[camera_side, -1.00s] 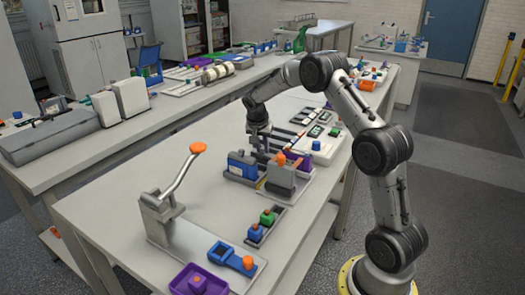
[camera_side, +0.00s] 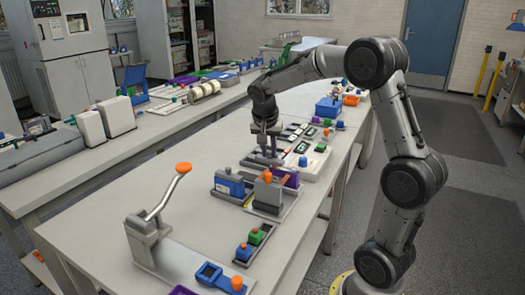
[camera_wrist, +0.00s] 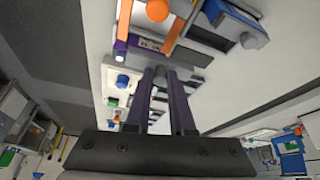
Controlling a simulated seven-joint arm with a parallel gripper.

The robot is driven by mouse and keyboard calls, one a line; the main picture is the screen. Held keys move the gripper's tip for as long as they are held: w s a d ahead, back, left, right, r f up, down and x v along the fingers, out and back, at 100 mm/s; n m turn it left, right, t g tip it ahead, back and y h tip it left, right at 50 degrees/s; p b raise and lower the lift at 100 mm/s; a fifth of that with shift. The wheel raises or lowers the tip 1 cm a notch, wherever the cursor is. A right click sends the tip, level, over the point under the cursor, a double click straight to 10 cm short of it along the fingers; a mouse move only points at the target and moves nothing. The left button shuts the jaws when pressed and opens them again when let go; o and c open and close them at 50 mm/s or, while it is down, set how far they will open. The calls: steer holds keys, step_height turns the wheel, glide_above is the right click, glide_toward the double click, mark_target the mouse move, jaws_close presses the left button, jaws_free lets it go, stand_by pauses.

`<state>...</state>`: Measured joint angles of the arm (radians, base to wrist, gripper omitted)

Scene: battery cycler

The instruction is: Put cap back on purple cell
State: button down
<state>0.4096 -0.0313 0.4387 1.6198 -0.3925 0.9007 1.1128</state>
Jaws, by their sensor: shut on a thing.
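My gripper (camera_side: 267,153) hangs above the bench, behind the grey clamp fixture (camera_side: 268,192) with the orange knob (camera_side: 267,176). In the wrist view its two dark fingers (camera_wrist: 165,82) are closed around a small grey piece (camera_wrist: 159,83), which may be the cap; the fingers hide most of it. A purple block (camera_side: 287,178) sits at the fixture's far side. A purple piece with a pale end also shows in the wrist view (camera_wrist: 121,46), apart from the fingers. I cannot tell for certain which purple part is the cell.
A blue cell in a holder (camera_side: 229,185) stands left of the fixture. A lever press with an orange knob (camera_side: 183,168) is nearer. Green (camera_side: 255,236) and blue (camera_side: 243,252) capped cells stand in front. Trays with small parts (camera_side: 305,160) lie behind. The bench's left middle is clear.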

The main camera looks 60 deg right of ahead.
steer(key=shift+s+r, duration=0.25)
steer(key=shift+s, duration=0.1)
steer(key=s+d+r, duration=0.2)
steer(key=d+r, duration=0.1)
steer(key=d, duration=0.3)
steer(key=shift+a+f, duration=0.15)
steer(key=shift+f, duration=1.55)
steer(key=shift+a+f, duration=0.15)
steer(key=shift+f, duration=1.5)
steer(key=shift+f, duration=0.55)
steer(key=shift+c, duration=1.1)
jaws_free()
steer(key=shift+r, duration=0.1)
